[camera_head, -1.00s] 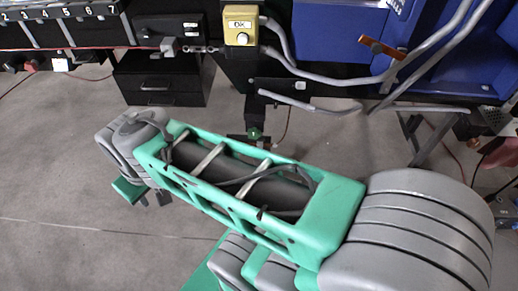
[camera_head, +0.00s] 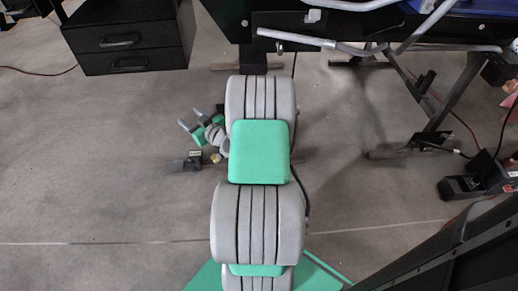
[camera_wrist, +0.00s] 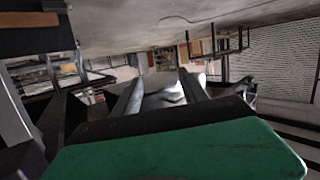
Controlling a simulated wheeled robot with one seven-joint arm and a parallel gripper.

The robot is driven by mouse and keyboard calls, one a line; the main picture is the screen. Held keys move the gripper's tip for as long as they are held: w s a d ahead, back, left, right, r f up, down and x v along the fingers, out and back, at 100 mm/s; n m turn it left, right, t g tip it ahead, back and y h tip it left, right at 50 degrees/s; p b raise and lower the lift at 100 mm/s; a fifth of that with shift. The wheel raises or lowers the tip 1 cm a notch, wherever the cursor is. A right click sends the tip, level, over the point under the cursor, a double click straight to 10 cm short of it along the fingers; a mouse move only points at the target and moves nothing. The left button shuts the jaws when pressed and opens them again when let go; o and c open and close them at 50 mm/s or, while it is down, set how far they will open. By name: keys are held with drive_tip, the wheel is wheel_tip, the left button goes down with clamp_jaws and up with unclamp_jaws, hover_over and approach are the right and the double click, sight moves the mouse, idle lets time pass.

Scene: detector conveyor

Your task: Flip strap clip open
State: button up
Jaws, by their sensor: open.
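I cannot make out the strap clip in either current view. My gripper (camera_head: 190,118) shows small in the head view, out to the left of my arm and over the bare floor. It is partly hidden by my own arm links. In the wrist view my gripper (camera_wrist: 159,80) has its two fingers apart, with only distant background between them. It touches nothing that I can see.
A black drawer cabinet (camera_head: 130,45) stands at the upper left. Grey bent tubes (camera_head: 300,40) and a black frame edge run along the top. Dark metal legs (camera_head: 450,95) stand at the right. Grey floor (camera_head: 90,190) is open on the left.

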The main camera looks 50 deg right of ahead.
drive_tip(key=s+d+f+m+g+h+b, duration=0.5)
drive_tip(key=s+d+f+m+h, duration=0.5)
drive_tip(key=s+d+f, duration=0.6)
drive_tip(key=w+d+n+t+h, duration=0.1)
drive_tip(key=w+d, duration=0.3)
drive_tip(key=d, duration=0.2)
drive_tip(key=shift+r, duration=0.45)
drive_tip(key=shift+c, duration=0.4)
clamp_jaws()
